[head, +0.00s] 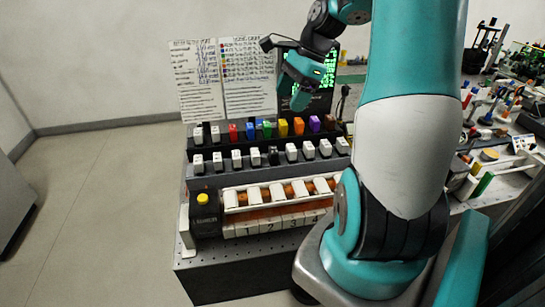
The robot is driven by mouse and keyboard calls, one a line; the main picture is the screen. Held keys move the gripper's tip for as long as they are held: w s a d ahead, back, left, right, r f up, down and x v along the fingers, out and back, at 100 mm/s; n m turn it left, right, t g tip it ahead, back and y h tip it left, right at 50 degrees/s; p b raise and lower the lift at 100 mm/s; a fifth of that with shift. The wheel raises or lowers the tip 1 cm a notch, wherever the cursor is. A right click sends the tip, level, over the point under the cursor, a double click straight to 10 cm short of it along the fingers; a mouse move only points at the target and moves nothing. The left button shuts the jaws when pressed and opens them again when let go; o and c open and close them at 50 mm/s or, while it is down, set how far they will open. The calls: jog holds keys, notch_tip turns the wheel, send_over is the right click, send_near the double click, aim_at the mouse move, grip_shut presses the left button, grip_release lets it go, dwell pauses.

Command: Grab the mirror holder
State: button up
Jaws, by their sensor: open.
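My gripper (268,43) shows small and dark at the top of the picture, beside my teal wrist. It is open, above and behind the bench racks, in front of the wall sheets, and apart from the blocks. I cannot tell for sure which piece is the mirror holder. A back rack holds coloured blocks, among them a red block (233,132), a green block (267,129) and an orange block (298,126). A middle row holds small pale holders (217,161) and one dark piece (273,156). My arm hides the right end of the racks.
A numbered tray with white pieces (231,199) and a yellow-knobbed box (203,199) stand at the bench front. A dark screen with green text (322,72) stands behind. Cluttered benches (500,115) lie right. The floor (90,200) at left is clear.

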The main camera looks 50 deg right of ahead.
jog(key=s+d+m, duration=0.1)
jog(key=d+m, duration=0.1)
jog(key=d, duration=0.1)
send_near(274, 149)
jog(key=x, duration=0.4)
jog(key=shift+w+d+f+p, duration=0.15)
jog(key=shift+w+f+p, duration=0.05)
jog(key=shift+f+p, duration=0.2)
jog(key=shift+a+p+x, duration=0.15)
jog(key=shift+p+x, duration=0.2)
jog(key=shift+x, duration=1.1)
jog(key=shift+a+p+x, duration=0.15)
jog(key=shift+p+x, duration=0.2)
jog(key=shift+x, duration=1.05)
jog(key=shift+s+r, duration=0.1)
jog(key=c, duration=1)
